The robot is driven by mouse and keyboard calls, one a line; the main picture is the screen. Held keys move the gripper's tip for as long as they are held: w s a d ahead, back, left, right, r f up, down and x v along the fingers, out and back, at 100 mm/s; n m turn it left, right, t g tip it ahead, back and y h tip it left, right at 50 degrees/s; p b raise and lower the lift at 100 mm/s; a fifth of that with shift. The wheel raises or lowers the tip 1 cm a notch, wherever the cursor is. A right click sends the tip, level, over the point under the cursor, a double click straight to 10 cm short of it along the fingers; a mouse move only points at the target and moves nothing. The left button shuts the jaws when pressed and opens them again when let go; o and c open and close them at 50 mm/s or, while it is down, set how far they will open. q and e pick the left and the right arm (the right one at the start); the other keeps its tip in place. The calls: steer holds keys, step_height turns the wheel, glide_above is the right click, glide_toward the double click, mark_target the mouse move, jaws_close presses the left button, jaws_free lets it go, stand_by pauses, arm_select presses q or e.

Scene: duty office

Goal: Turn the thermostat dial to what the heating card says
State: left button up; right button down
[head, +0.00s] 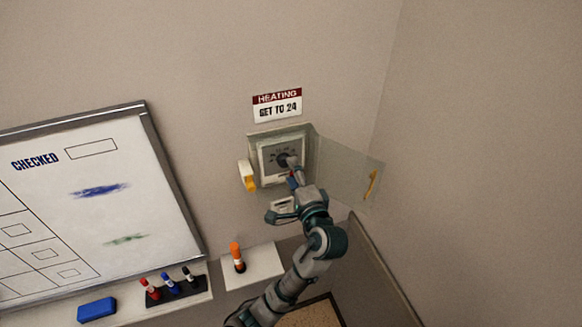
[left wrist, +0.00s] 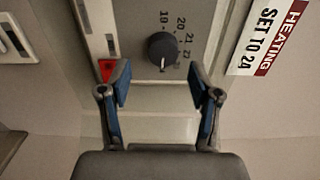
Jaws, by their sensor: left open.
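The heating card (head: 277,105) on the wall reads "SET TO 24"; it also shows sideways in the left wrist view (left wrist: 268,38). The thermostat (head: 268,150) is below the card. Its round dark dial (left wrist: 162,47) has a scale starting at 19 and running through 20 and 21. A light mark sits at the dial's lower edge in the left wrist view; the exact number it points to is unclear. My left gripper (left wrist: 161,82) is open, its blue-padded fingers apart just short of the dial, nothing between them. In the head view it (head: 292,172) partly hides the dial.
A clear cover (head: 342,170) with a yellow handle stands swung open to the right. A white and yellow item (head: 248,176) is on the wall at left.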

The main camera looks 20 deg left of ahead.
arm_select(q)
steer(key=v, duration=0.9)
steer(key=shift+d, duration=0.25)
steer(key=shift+a+f, duration=0.1)
steer(key=shift+a, duration=0.05)
